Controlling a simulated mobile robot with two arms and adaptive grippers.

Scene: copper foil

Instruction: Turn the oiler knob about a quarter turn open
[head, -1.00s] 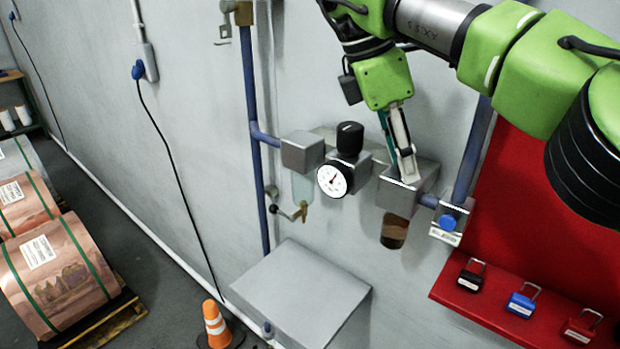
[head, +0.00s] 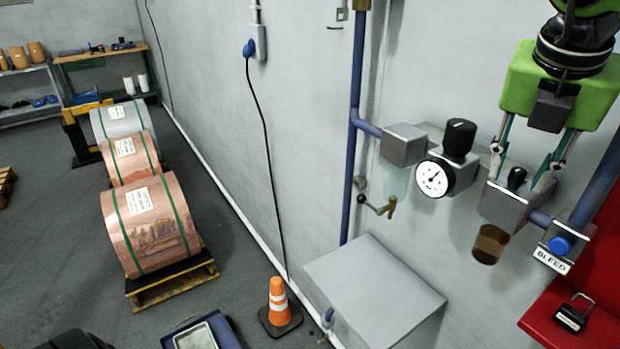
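The oiler (head: 503,204) is the grey block on the wall at right, with a bowl of brown oil (head: 489,244) beneath it. Its small black knob (head: 517,178) stands upright on top. My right gripper (head: 519,182) points down over the oiler from above. Its two fingers are spread wide, one on each side of the knob, with visible gaps between them and the knob. The fingertips are close to the oiler's top; I cannot tell whether they touch it. My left gripper is out of view.
Left of the oiler are a pressure gauge (head: 433,179), a larger black regulator knob (head: 459,137) and a filter block (head: 404,145). A blue BLEED button (head: 559,245) is close on the right. A grey cabinet (head: 375,290) stands below.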

